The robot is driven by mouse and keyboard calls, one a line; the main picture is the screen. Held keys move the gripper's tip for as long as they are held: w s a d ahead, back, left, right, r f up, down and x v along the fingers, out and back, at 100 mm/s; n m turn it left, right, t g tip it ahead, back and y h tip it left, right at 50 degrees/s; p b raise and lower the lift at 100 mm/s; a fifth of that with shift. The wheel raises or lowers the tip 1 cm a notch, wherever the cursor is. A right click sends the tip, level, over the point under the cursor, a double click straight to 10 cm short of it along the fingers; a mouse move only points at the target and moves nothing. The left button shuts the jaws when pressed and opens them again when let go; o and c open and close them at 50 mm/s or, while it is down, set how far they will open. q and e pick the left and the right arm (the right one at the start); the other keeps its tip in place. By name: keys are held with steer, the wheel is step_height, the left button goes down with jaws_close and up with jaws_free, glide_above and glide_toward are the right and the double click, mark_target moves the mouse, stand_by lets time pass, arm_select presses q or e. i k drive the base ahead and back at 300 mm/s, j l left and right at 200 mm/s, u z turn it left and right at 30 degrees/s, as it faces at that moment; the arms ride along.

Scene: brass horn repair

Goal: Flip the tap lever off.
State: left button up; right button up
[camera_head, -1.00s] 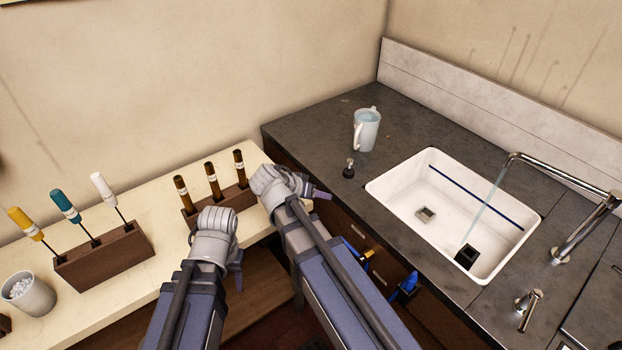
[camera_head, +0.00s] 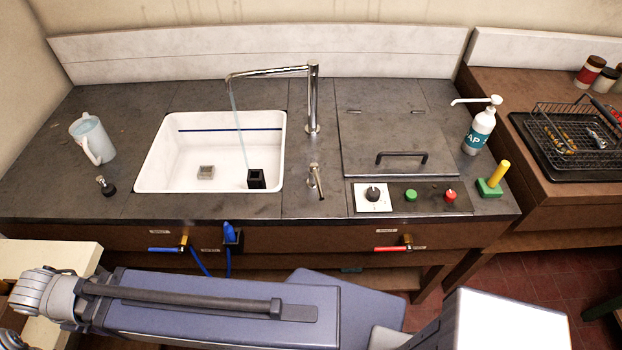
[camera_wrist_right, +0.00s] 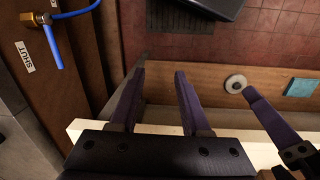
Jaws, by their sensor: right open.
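The tap lever (camera_head: 315,180) is a small chrome lever on the dark counter, just right of the sink, in the head view. The chrome tap (camera_head: 312,95) stands behind it, and a stream of water (camera_head: 239,130) runs from its spout into the white sink (camera_head: 160,165). My right gripper (camera_wrist_right: 160,70) is open and empty in the right wrist view, below counter height and away from the lever. Its fingers are out of the head view. One purple finger (camera_wrist_right: 265,110) at the right of the wrist view seems to be my left gripper's; its opening cannot be judged.
A blue-handled valve (camera_head: 168,248) and a red-handled valve (camera_head: 395,247) are on the cabinet front. A pitcher (camera_head: 91,139) stands left of the sink. A soap bottle (camera_head: 480,130), control panel (camera_head: 430,209) and lidded hatch (camera_head: 390,135) are right of the lever.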

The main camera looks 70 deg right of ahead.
mark_target(318, 183)
steer(key=z, duration=0.45)
steer(key=k+z, duration=0.1)
steer(key=z, duration=0.4)
steer(key=k+z, duration=0.1)
steer(key=z, duration=0.85)
steer(key=k+z, duration=0.1)
steer(key=z, duration=0.35)
steer(key=j, duration=0.1)
